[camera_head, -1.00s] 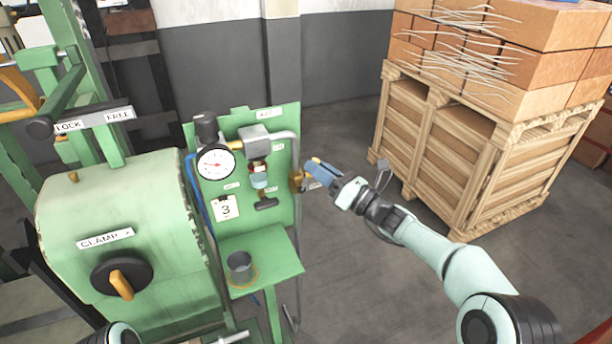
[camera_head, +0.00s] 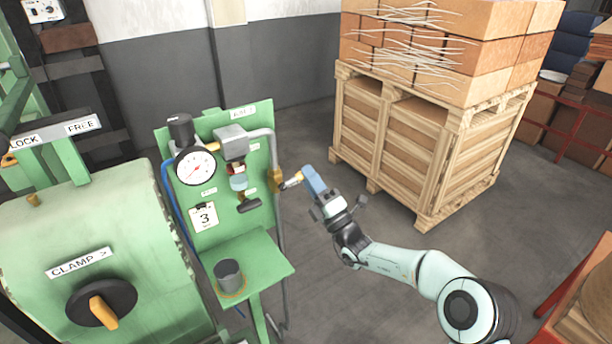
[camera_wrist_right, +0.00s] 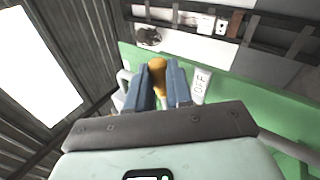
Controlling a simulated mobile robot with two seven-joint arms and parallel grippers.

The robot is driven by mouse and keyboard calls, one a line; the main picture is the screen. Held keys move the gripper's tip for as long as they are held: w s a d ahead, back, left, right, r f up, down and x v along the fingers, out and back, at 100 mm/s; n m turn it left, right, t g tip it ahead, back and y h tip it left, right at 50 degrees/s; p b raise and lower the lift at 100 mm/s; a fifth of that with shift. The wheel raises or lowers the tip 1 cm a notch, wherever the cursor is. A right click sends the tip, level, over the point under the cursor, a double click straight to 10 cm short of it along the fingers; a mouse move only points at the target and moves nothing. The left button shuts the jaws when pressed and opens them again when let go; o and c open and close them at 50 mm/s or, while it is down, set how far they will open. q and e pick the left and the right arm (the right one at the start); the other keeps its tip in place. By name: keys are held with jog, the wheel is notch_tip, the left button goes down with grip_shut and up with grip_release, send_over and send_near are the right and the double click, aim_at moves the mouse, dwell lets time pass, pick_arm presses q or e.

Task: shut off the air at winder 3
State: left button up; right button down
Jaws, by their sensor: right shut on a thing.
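The winder's green air panel (camera_head: 225,205) carries a "3" tag (camera_head: 204,218), a white round gauge (camera_head: 194,167) and grey pipe. A brass valve (camera_head: 275,180) sits on the pipe at the panel's right edge, and its lever (camera_head: 292,181) points out to the right. My right gripper (camera_head: 308,182) is shut on the lever's yellow handle, which shows between the blue fingers in the right wrist view (camera_wrist_right: 158,66). An "OFF" label (camera_wrist_right: 201,86) is just right of the fingers there. The gauge's exact reading is too small to tell. My left gripper is not in view.
A green shelf (camera_head: 262,262) with a grey cup (camera_head: 229,274) juts out below the panel. The winder body with a "CLAMP" knob (camera_head: 101,303) stands at left. Open floor lies between.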

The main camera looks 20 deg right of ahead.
jog(key=shift+f+m+t+h, duration=0.3)
jog(key=shift+m+h, duration=0.4)
jog(key=shift+m, duration=0.3)
jog(key=shift+f+m+t+h, duration=0.2)
jog(key=shift+m+t+h, duration=0.2)
jog(key=shift+m+h, duration=0.45)
jog(key=shift+f+m, duration=0.1)
jog(key=shift+m, duration=0.25)
jog(key=c, duration=1)
grip_release()
jog(key=shift+a, duration=0.1)
jog(key=shift+f, duration=0.1)
jog(key=b+v, duration=0.2)
jog(key=v, duration=1.1)
jog(key=shift+s, duration=0.1)
jog(key=shift+f, duration=0.1)
